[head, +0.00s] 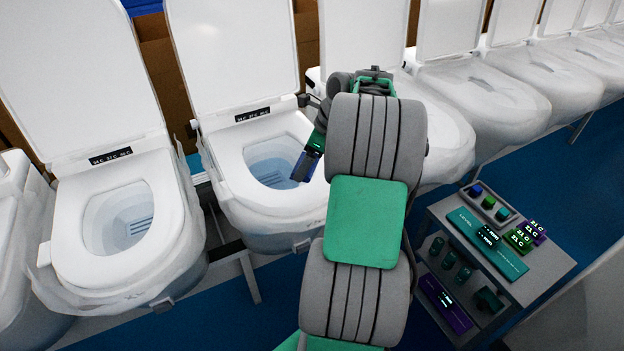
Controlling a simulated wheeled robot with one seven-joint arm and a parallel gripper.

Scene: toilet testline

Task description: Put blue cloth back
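My gripper (301,169) is at the end of my arm, over the open bowl of the middle toilet (262,210). A small blue-grey piece shows at its tip; I cannot tell whether this is the fingers or a blue cloth held in them. The grey cart (545,285) at the right has a small tray (489,209) on top. The tray holds a small blue item (475,190), a green one and a teal one. I cannot tell whether the blue item is a cloth. My arm hides part of the toilets behind it.
A row of toilets runs across the back, with another open toilet (125,225) at left and a closed-looking one (480,95) right of my arm. The cart also carries a teal panel (480,240), purple boxes (524,237) and green items. Blue floor (590,190) is clear behind the cart.

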